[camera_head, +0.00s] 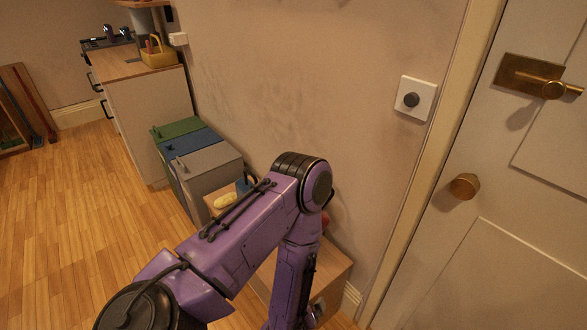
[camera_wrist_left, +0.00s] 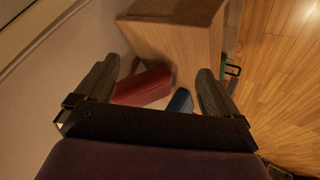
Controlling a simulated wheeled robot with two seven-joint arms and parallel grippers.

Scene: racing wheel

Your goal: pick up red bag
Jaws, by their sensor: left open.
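A red object, which looks like the red bag (camera_wrist_left: 142,86), shows between the fingers of my left gripper (camera_wrist_left: 158,74) in the left wrist view. The fingers are apart and I see no grip on it. How far it lies beyond the fingertips is hard to tell. A small red patch (camera_head: 325,219) shows beside my left arm in the head view, mostly hidden by the arm. A blue object (camera_wrist_left: 180,101) lies to the right of the red one in the wrist view. My left arm reaches down over a low wooden cabinet; its fingers are not clear in the head view. My right gripper is out of sight.
The low wooden cabinet (camera_head: 334,272) stands against the wall, with a yellow item (camera_head: 225,201) on top. Green, blue and grey bins (camera_head: 209,158) stand behind it. A white door (camera_head: 520,220) is at the right. The wooden floor (camera_head: 85,220) at the left is clear.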

